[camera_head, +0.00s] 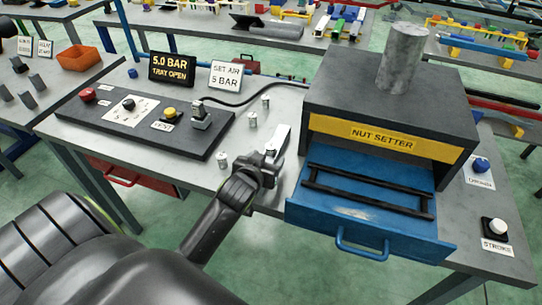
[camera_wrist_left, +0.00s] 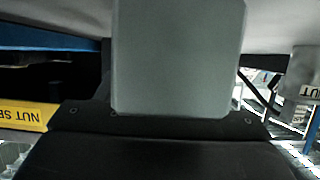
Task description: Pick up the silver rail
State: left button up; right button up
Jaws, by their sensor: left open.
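A short, flat silver piece (camera_head: 280,138), which looks like the silver rail, is on the grey table just beyond my left gripper (camera_head: 270,160). Its near end meets the fingertips in the head view; I cannot tell whether it lies between the jaws or touches them. My left gripper is open, left of the nut setter's drawer. In the left wrist view a wide grey plate (camera_wrist_left: 178,60) fills the middle; I cannot tell whether it is the rail or part of my gripper. My right gripper is not in view.
The dark nut setter (camera_head: 385,95) stands to the right with its blue drawer (camera_head: 360,220) pulled out. A control panel (camera_head: 145,120) lies to the left. Small metal pegs (camera_head: 222,160) stand near the gripper.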

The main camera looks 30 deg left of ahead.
pick_arm(q)
grip_shut()
dwell(0.5)
